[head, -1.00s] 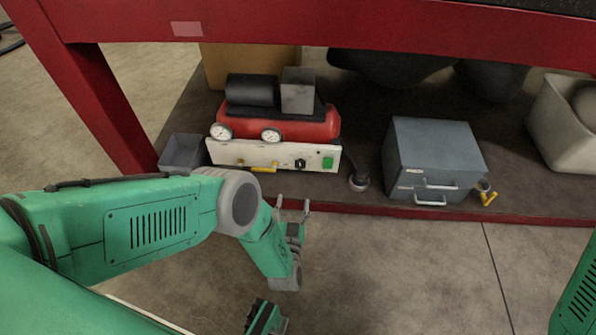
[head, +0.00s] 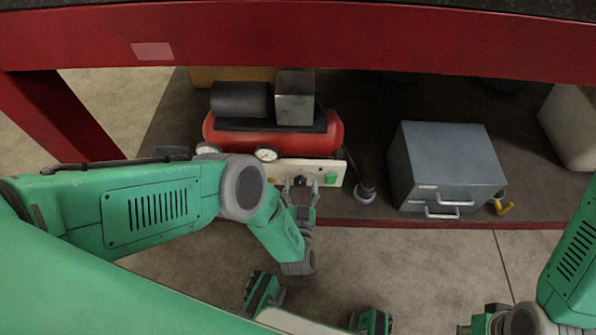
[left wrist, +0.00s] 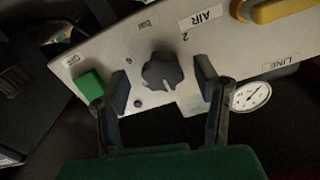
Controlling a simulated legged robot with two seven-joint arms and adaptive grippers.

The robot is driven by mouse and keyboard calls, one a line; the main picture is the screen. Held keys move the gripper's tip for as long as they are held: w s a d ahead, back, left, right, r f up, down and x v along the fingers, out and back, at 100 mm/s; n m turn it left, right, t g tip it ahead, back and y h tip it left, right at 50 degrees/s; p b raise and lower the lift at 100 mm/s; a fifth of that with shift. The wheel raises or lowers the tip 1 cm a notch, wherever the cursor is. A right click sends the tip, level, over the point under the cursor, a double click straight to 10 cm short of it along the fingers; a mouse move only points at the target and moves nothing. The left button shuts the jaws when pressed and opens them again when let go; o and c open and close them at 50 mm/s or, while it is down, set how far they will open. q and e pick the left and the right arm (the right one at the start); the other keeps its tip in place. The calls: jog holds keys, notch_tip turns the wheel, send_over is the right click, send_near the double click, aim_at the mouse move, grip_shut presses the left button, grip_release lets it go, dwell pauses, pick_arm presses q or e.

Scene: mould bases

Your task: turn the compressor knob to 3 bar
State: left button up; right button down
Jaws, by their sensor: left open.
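The red compressor (head: 330,138) stands on the low shelf, with a pale control panel (head: 268,172) on its front. The dark compressor knob (left wrist: 162,70) is on that panel; it also shows between the fingers in the head view (head: 300,181). My left gripper (left wrist: 166,92) is open, one finger on each side of the knob. I cannot tell whether the fingers touch it. The pressure it points to is not readable. The left gripper also shows in front of the panel in the head view (head: 303,190). My right arm enters at the right edge; its gripper is not visible.
A green button (left wrist: 88,86) is close beside one finger. A gauge (left wrist: 250,96) and a yellow lever (left wrist: 277,10) are on the other side. A grey drawer box (head: 450,160) stands to the right. The red table beam (head: 330,40) passes above the compressor.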

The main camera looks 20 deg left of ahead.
pick_arm(q)
jog(key=shift+w, duration=0.1)
jog(key=shift+a, duration=0.2)
jog(key=c, duration=1.1)
jog(key=shift+c, duration=0.2)
jog(key=n, duration=0.5)
jog(key=shift+n, duration=0.4)
jog(key=n, duration=0.5)
jog(key=shift+n, duration=0.4)
jog(key=o, duration=1.1)
